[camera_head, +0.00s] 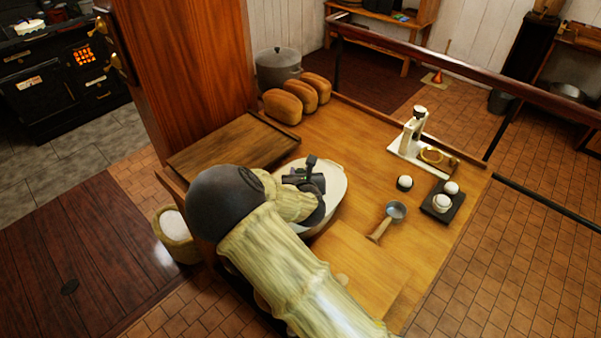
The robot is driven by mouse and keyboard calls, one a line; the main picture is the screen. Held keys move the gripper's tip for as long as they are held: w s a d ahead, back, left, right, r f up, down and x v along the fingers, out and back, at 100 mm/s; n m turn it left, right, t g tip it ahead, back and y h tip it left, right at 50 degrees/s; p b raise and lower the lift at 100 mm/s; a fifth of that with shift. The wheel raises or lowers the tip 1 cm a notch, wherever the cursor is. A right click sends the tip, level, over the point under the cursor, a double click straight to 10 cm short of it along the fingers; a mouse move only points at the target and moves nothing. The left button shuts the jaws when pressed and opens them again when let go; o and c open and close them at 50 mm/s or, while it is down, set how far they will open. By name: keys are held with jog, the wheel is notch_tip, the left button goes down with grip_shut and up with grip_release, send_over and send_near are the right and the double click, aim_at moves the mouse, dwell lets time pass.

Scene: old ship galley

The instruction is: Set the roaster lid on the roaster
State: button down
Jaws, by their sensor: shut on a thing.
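A cream-white oval piece of the roaster (338,187) lies on the wooden worktop beneath my gripper. Its right and far edges show, and the rest is covered by my wrist. I cannot tell from this view how the lid and the roaster body lie to each other. My gripper (311,181) is over the middle of the oval, shut on what appears to be the roaster lid. The grip itself is hidden behind the dark gripper parts.
A wooden board (232,143) lies left of the oval. Loaves (283,106) and a grey pot (278,66) stand behind. Worktop between is clear.

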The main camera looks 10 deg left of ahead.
jog(key=c, duration=1)
grip_release()
jog(key=shift+f, duration=0.1)
jog(key=shift+r+p, duration=3)
jog(key=shift+r, duration=1.1)
